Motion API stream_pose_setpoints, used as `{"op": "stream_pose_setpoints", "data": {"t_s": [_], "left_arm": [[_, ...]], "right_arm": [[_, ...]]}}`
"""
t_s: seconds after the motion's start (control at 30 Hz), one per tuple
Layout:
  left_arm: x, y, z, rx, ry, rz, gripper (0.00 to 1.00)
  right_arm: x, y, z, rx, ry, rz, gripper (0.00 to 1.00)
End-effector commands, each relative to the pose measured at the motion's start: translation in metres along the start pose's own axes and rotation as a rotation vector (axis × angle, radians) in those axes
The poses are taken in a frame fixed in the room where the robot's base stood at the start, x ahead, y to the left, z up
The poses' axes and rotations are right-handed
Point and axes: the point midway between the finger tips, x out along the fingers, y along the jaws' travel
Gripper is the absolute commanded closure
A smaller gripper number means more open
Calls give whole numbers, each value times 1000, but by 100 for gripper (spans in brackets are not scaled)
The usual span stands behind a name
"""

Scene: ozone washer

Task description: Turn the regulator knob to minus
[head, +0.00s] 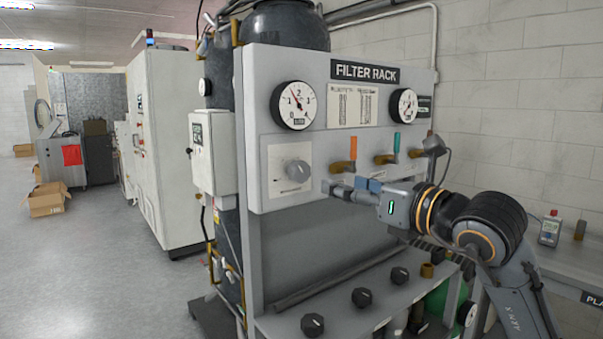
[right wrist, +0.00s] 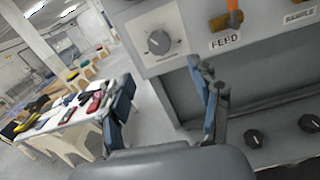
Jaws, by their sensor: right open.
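The regulator knob (head: 297,170) is a grey round dial on a light plate at the left of the filter rack's front panel. It also shows in the right wrist view (right wrist: 159,42), above and between the fingers, with a pale scale around it. My right gripper (head: 330,187) reaches in from the right, its fingers to the right of the knob and slightly lower. In the right wrist view the two fingers (right wrist: 162,72) stand wide apart with nothing between them. They appear apart from the knob. My left gripper is not in view.
The filter rack (head: 345,65) carries a gauge (head: 293,105) above the knob. Black knobs (head: 362,297) sit on the lower ledge.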

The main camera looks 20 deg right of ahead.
Motion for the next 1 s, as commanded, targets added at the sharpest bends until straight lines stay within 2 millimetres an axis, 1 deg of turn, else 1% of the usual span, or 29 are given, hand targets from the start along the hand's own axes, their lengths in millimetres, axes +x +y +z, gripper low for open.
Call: {"op": "stream_pose_setpoints", "data": {"t_s": [0.17,0.4,0.6,0.7,0.8,1.0], "left_arm": [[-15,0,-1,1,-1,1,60],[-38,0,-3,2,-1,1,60],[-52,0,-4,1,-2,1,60],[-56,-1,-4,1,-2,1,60],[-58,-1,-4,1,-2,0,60],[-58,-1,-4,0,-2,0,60]], "right_arm": [[26,1,3,4,5,2,37],[78,2,4,4,5,2,37],[114,1,3,3,3,2,37],[125,1,2,2,3,2,37],[132,1,0,1,3,2,37],[135,1,-1,0,2,3,37]]}}
